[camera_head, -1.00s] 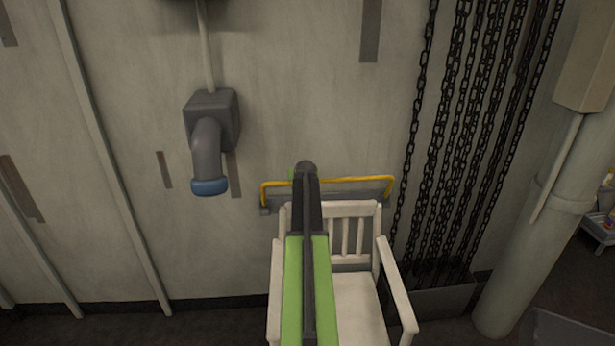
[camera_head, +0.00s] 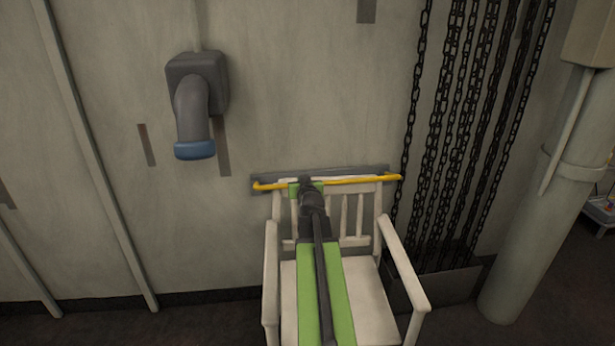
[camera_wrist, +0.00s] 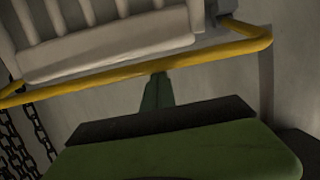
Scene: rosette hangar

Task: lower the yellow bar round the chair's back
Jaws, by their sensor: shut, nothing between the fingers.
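The yellow bar (camera_head: 360,181) runs almost level across the top of the white chair's back (camera_head: 350,215), with its ends at a grey wall plate (camera_head: 345,171). In the wrist view the bar (camera_wrist: 110,80) passes close along the edge of the chair back (camera_wrist: 110,50), apparently not below it on the slats. My gripper (camera_head: 306,187) is at the bar, left of its middle. In the wrist view its green fingers (camera_wrist: 156,92) are together, with their tips at the bar. Whether they touch the bar I cannot tell. My arm hides part of the chair's back and seat.
Hanging chains (camera_head: 465,130) drop into a bin (camera_head: 445,290) right of the chair. A pale column (camera_head: 545,210) stands farther right. A grey pipe elbow with a blue end (camera_head: 193,120) sticks out of the wall at upper left.

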